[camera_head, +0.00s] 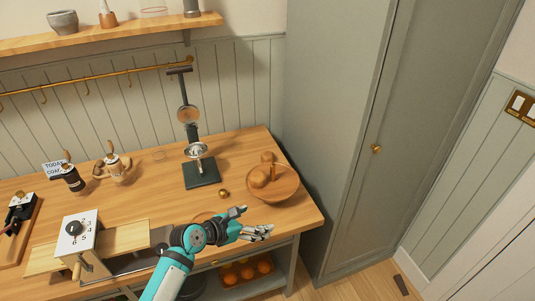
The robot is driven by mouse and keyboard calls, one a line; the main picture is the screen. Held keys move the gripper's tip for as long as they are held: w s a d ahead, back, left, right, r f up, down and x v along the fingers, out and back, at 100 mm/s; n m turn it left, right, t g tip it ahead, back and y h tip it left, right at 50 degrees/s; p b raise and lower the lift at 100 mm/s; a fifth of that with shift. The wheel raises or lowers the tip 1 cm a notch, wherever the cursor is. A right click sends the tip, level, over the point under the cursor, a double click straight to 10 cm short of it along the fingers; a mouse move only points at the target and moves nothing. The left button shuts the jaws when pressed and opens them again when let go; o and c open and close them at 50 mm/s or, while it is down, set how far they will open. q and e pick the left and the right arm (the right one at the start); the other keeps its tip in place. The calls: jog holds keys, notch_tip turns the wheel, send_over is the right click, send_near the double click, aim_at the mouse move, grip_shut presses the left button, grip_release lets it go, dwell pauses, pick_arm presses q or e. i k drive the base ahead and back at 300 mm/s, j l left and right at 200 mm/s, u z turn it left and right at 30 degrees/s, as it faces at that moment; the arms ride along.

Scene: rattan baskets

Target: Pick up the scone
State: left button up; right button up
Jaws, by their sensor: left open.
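A round brown bowl (287,187) stands near the right end of the wooden counter. A golden-brown lump (258,179), which may be the scone, rests at its left side, with another brown piece (267,158) behind it. At this size I cannot tell for certain which is the scone. My left gripper (257,221) is open and appears empty, just in front of the bowl near the counter's front edge. It appears apart from the lump. My right gripper is not in view.
A small brass ball (224,193) and a dark-based stand (202,174) are left of the bowl. A white numbered box (78,232), a dark pot (70,178) and a striped jug (115,168) stand farther left. A tall grey cupboard (335,130) borders the counter's right end.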

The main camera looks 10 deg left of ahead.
aim_at(266, 156)
jog(key=i+j, duration=0.2)
jog(key=i, duration=0.2)
jog(key=i+j, duration=0.2)
jog(key=i, duration=0.25)
jog(key=i+j, duration=0.15)
jog(key=i, duration=0.25)
